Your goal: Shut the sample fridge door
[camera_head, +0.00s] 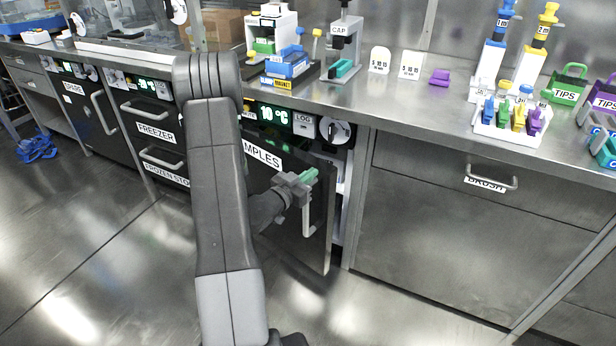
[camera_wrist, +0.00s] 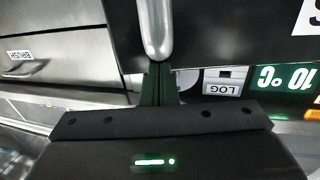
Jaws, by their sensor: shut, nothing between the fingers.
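The sample fridge door (camera_head: 285,215), a dark panel with a "SAMPLES" label partly hidden behind my arm, stands ajar under the counter. A strip of pale fridge interior (camera_head: 347,190) shows past its right edge. Its grey vertical handle (camera_head: 308,212) is on the front near that edge. My gripper (camera_head: 308,176) is shut and empty, with green fingers, in front of the door by the handle's upper end. In the wrist view the shut fingers (camera_wrist: 158,84) lie right by the end of the handle (camera_wrist: 155,28); I cannot tell whether they touch.
Above the door is a panel with a green 10 °C display (camera_head: 274,114). A freezer drawer (camera_head: 150,125) is to the left and a drawer labelled "BRUSH" (camera_head: 425,180) to the right. The counter (camera_head: 400,100) holds lab items. The floor in front is clear.

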